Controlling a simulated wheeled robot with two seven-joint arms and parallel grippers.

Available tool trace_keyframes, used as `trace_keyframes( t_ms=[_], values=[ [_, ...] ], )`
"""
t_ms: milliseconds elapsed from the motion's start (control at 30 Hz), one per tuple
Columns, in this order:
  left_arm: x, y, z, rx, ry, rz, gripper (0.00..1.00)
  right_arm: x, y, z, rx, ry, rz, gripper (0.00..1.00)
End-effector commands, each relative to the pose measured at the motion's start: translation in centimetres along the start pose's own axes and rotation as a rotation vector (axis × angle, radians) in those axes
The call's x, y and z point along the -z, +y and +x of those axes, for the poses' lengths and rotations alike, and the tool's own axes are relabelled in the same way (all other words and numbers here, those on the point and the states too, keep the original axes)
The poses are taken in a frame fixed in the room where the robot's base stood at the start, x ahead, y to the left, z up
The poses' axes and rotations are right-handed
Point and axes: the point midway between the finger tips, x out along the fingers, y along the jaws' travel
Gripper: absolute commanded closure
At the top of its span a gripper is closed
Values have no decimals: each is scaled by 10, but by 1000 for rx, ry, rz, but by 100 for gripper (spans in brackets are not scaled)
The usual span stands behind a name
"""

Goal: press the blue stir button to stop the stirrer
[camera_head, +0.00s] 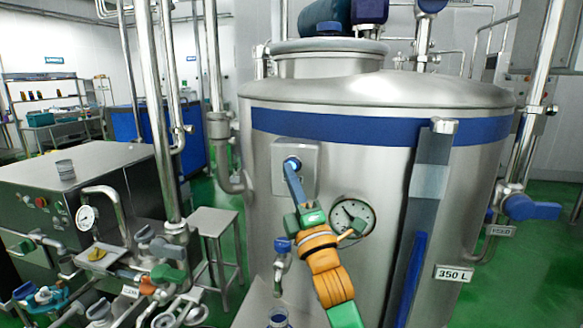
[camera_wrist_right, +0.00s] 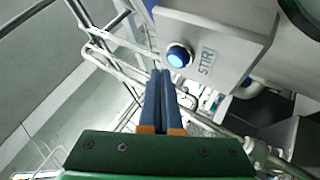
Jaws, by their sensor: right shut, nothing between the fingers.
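The blue stir button (camera_wrist_right: 179,55) sits on a grey box marked STIR (camera_wrist_right: 212,40) in the right wrist view and looks lit, with a pale ring. In the head view this box (camera_head: 309,172) is on the front of the steel tank (camera_head: 375,140). My right gripper (camera_head: 291,165) is shut and empty, its blue fingers (camera_wrist_right: 160,74) pointing up at the box. In the wrist view the fingertips show just left of and below the button. In the head view they largely cover it; I cannot tell whether they touch it. My left gripper is not in view.
A round gauge (camera_head: 353,216) is right of my right gripper. A small tap (camera_head: 282,250) is left of my wrist, with a blue-rimmed cup (camera_head: 279,318) below. Pipes and valves (camera_head: 130,265) crowd the left. A steel stool (camera_head: 213,222) stands beside the tank.

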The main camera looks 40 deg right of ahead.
Motion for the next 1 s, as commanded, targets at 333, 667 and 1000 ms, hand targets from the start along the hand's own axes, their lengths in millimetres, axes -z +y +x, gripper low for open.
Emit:
trace_keyframes(
  t_ms=[333,667,1000],
  values=[
    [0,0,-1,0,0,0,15,-5,-5,6,1,0,0,100],
    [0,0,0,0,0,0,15,-5,-5,7,0,0,0,100],
    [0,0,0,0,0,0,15,-7,-7,10,-1,0,-1,100]
  ],
)
